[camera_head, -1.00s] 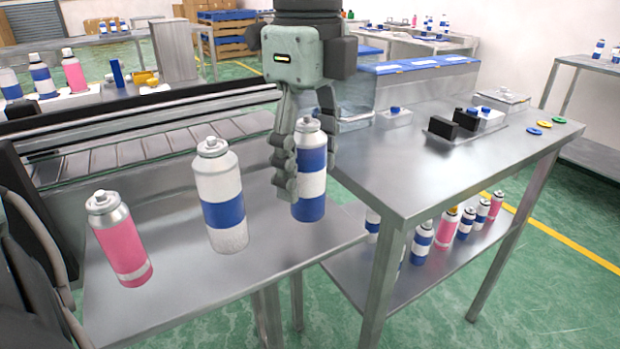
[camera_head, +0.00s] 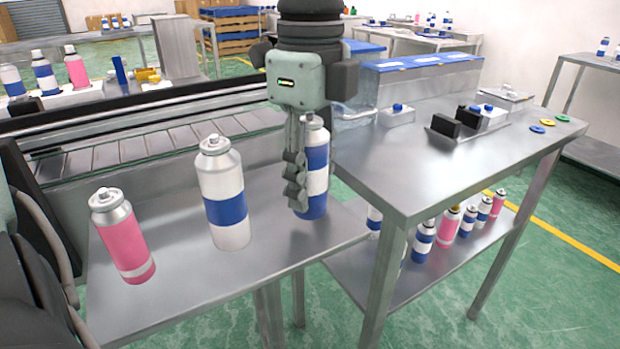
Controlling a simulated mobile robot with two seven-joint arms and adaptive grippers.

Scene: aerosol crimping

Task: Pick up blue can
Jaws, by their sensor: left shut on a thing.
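The blue can (camera_head: 317,180), with blue and white bands and a silver top, stands upright at the right end of the low metal table (camera_head: 190,285). My left gripper (camera_head: 303,186) comes down from above and is shut on this can. One finger lies along the can's left side; the other is mostly hidden behind the can. I cannot tell whether the can's base touches the table.
A white can with one blue band (camera_head: 224,193) and a pink can (camera_head: 122,236) stand on the low table to the left. A higher metal table (camera_head: 420,180) with fixtures is close on the right. A conveyor (camera_head: 150,140) runs behind.

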